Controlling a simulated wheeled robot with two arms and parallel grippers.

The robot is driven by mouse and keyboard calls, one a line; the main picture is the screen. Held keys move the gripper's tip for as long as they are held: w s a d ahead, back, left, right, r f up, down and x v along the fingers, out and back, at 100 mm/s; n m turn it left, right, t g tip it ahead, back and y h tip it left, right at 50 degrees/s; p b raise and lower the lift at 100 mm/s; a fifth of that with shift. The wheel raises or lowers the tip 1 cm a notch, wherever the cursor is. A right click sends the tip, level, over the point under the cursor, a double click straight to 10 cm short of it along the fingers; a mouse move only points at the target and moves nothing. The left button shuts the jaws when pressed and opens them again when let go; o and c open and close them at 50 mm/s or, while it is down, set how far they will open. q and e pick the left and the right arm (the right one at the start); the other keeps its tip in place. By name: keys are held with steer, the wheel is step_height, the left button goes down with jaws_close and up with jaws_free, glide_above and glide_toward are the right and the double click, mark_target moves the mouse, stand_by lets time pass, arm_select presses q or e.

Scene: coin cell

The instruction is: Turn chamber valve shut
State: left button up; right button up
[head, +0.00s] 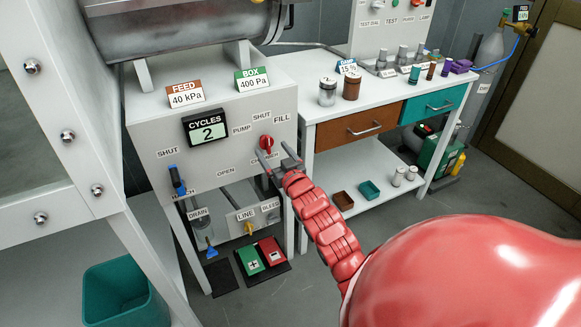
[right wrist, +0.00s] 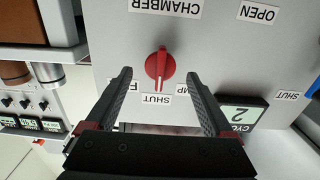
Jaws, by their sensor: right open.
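The chamber valve is a red round knob (head: 266,143) with a raised grip bar on the grey panel. Labels SHUT, FILL, PUMP and CHAMBER surround it. In the right wrist view, which is upside down, the knob (right wrist: 160,67) shows its bar lined up roughly with the SHUT label (right wrist: 156,99); a pale mark is on the bar, but I cannot tell for sure which end is the pointer. My right gripper (head: 277,161) is open in front of the knob, with one finger on each side in the wrist view (right wrist: 160,78). Nothing is between the fingers except the knob beyond. My left gripper is not visible.
A CYCLES display (head: 207,130) reading 2 and a blue hatch handle (head: 177,180) are on the same panel. A white bench (head: 410,92) with jars stands at the right. Below are green and red pedals (head: 250,261) and a teal bin (head: 126,293).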

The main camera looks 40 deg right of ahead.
steer(key=p+v, duration=0.1)
steer(key=v, duration=1.2)
steer(key=shift+s+p, duration=0.2)
steer(key=shift+p, duration=0.15)
